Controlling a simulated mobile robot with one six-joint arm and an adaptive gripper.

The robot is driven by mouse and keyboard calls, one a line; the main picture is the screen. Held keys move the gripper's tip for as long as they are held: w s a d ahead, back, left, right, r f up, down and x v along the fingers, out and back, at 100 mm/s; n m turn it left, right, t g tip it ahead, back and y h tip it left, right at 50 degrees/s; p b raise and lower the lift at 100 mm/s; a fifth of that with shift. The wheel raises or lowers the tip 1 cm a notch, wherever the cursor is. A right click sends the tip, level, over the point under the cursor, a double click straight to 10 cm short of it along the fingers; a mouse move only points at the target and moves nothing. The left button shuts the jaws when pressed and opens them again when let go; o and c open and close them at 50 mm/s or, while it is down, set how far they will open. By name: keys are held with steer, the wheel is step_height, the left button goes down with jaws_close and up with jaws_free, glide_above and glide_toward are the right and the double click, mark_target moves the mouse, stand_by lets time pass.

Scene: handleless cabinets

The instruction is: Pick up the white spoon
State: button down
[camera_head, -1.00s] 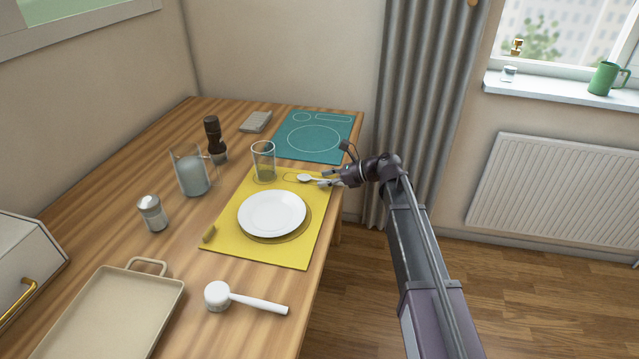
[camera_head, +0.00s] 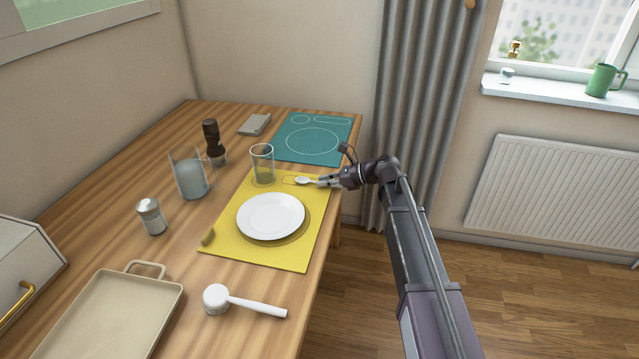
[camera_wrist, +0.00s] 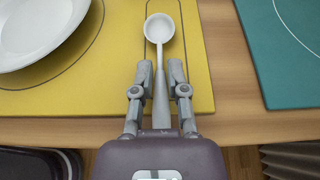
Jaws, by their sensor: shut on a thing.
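The white spoon (camera_wrist: 159,30) lies over the yellow placemat (camera_wrist: 197,83), its bowl pointing away from my gripper in the wrist view. My gripper (camera_wrist: 160,78) is shut on the spoon's handle, one finger on each side. In the head view, the spoon (camera_head: 303,181) shows near the placemat's far right edge, with my gripper (camera_head: 324,181) at its handle end. I cannot tell whether the spoon touches the mat.
A white plate (camera_head: 271,216) and a clear glass (camera_head: 262,164) stand close by. A teal mat (camera_head: 316,140) lies behind. A pitcher (camera_head: 189,176), a shaker (camera_head: 152,216), a tray (camera_head: 112,319) and a white scoop-like utensil (camera_head: 243,301) are farther left and front.

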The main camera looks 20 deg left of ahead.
steer(key=shift+r, duration=0.15)
step_height(320, 180, up, 3)
steer(key=p, duration=0.3)
steer(key=shift+f, duration=0.2)
steer(key=s, duration=0.5)
steer(key=s+r+p, duration=0.1)
steer(key=s, duration=0.4)
steer(key=s+r+p, duration=0.1)
steer(key=s, duration=0.5)
steer(key=shift+d, duration=0.35)
steer(key=shift+r, duration=0.15)
step_height(320, 180, up, 20)
steer(key=p, duration=2)
steer(key=shift+r, duration=0.15)
